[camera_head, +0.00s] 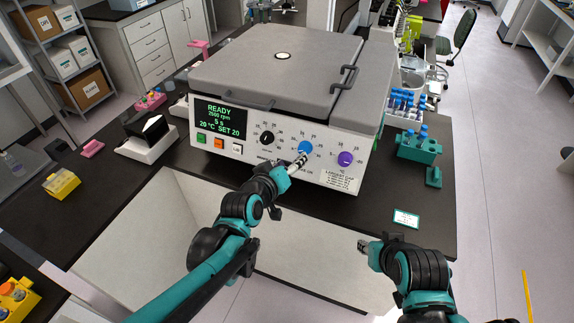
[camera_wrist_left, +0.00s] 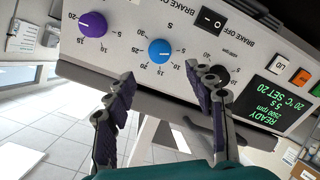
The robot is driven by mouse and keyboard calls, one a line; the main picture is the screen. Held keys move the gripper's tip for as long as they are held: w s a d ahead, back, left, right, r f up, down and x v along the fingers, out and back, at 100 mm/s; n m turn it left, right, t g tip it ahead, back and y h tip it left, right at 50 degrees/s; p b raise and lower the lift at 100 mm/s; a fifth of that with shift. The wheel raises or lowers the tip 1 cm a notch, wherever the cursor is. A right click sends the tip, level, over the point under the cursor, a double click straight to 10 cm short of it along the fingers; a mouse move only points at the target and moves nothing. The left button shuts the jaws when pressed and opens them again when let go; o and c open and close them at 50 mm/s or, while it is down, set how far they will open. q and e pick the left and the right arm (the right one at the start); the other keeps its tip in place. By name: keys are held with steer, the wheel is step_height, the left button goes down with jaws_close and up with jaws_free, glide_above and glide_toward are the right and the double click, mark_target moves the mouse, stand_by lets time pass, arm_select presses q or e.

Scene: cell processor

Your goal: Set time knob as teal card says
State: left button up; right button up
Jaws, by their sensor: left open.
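The centrifuge front panel carries a blue knob (camera_head: 305,147) between a black knob (camera_head: 267,138) and a purple knob (camera_head: 345,159). In the upside-down left wrist view, the blue knob (camera_wrist_left: 160,52) has a numbered scale and an "S" mark. The display (camera_head: 220,118) reads READY, 2500 rpm, and 20 °C SET 20; its seconds line looks like 5 s in the wrist view. My left gripper (camera_head: 298,160) is open just in front of the blue knob, fingers apart. The teal-edged card (camera_head: 406,218) lies on the bench, its text too small to read. My right gripper (camera_head: 364,246) is low, near the bench front; its jaw opening is unclear.
A teal rack (camera_head: 418,149) with blue-capped tubes stands right of the centrifuge. A white box-like device (camera_head: 148,140) and pink items stand left. Panel buttons (camera_head: 219,143) sit below the display. The black bench front around the card is mostly clear.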

arm_select(q)
steer(key=shift+v, duration=1.15)
steer(key=s+a+f+m+g+y+b, duration=0.1)
steer(key=s+a+f+g+y+b, duration=0.1)
steer(key=s+a+f, duration=0.4)
steer(key=s+a+f+m+g+y+b, duration=0.2)
steer(key=s+a+f+g+b, duration=0.2)
steer(key=s, duration=0.8)
steer(key=a+f, duration=0.2)
steer(key=a, duration=0.2)
steer(key=shift+f+y, duration=0.35)
steer(key=shift+y, duration=0.05)
steer(key=shift+d, duration=0.1)
